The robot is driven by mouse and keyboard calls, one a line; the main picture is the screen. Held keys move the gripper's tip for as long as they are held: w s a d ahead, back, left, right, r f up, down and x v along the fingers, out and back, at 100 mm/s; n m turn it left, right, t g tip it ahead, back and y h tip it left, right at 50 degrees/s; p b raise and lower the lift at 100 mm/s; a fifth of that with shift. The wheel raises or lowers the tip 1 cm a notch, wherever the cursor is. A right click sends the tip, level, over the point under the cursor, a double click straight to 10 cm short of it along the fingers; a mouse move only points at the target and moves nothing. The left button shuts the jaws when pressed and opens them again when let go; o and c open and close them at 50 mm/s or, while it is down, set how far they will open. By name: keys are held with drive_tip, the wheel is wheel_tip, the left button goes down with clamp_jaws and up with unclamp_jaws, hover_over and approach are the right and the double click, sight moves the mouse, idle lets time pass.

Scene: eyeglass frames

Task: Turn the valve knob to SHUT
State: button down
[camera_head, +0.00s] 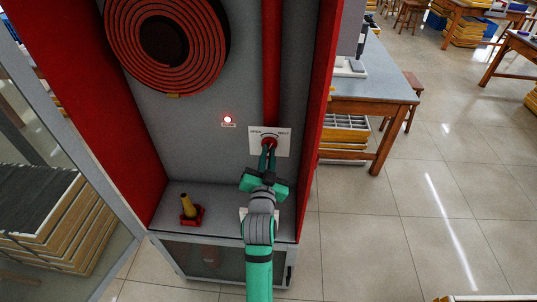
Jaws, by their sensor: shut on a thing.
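The red valve knob (269,142) sits on a white label plate (283,146) on the cabinet's grey back wall. The plate carries small lettering at its upper left and upper right with a curved mark between; it is too small to read surely. A red pipe (271,60) runs down to the plate from above. My gripper (268,150), green with a grey wrist, reaches up from below and is shut on the knob. Its fingers hide the lower part of the knob, and I cannot tell which way the knob points.
A coiled red hose (166,40) hangs at the upper left. A small lit red lamp (228,119) is left of the plate. A yellow nozzle (187,205) stands on a red base on the cabinet floor. Red side walls (325,90) enclose the space. A table (385,87) stands outside, right.

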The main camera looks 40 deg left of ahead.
drive_tip(key=shift+m, duration=2.2)
drive_tip(key=c, duration=1.8)
unclamp_jaws()
drive_tip(key=shift+s, duration=0.1)
drive_tip(key=v, duration=1)
drive_tip(key=shift+s+d, duration=0.2)
drive_tip(key=shift+s, duration=0.05)
drive_tip(key=shift+f, duration=0.1)
